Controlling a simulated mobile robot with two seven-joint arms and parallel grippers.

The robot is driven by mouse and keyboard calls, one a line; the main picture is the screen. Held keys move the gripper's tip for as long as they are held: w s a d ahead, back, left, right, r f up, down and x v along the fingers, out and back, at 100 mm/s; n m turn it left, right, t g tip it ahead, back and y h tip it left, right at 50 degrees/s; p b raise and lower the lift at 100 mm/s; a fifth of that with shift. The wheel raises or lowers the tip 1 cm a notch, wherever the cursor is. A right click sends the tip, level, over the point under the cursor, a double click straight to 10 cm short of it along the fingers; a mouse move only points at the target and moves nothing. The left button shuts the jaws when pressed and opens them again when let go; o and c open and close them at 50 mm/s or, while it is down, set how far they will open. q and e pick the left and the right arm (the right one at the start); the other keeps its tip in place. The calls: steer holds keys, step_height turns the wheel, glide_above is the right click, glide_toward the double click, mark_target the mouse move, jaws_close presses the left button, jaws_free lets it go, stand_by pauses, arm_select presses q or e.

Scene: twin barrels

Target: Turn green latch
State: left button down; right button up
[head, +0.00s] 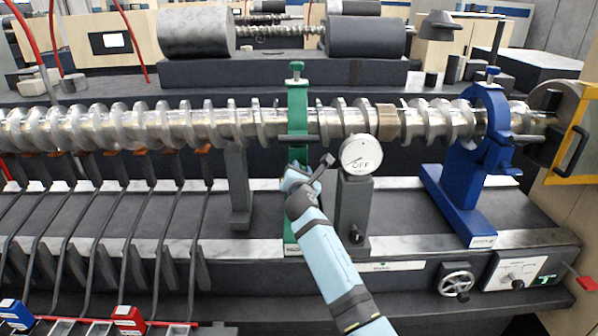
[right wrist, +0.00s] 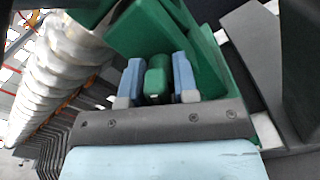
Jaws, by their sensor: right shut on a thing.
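The green steady-rest frame (head: 297,100) stands around the long metal screw shaft, with a green knob at its top. My right gripper (head: 296,174) reaches up from below to the front of this frame, under the shaft. In the right wrist view, its two blue fingers sit on either side of the green latch (right wrist: 157,80), a small block, and are shut on it. The larger green frame (right wrist: 153,28) rises behind it. In the head view the latch is mostly hidden by the gripper. My left gripper is not in view.
A round gauge marked OFF (head: 361,154) stands on a grey post just right of my right gripper. Another grey post (head: 236,187) stands to the left. The shaft (head: 180,124) runs across above. A blue frame (head: 475,170) holds it farther right.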

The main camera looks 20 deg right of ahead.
steer(key=m, duration=0.2)
steer(key=m+b, duration=0.1)
steer(key=m, duration=0.2)
steer(key=shift+d+f+m, duration=0.1)
steer(key=shift+f+m, duration=0.15)
steer(key=shift+m, duration=0.05)
steer(key=m+b, duration=0.2)
steer(key=m, duration=0.3)
steer(key=shift+b, duration=0.3)
steer(key=shift+m, duration=0.7)
steer(key=o, duration=0.7)
steer(key=shift+s, duration=0.1)
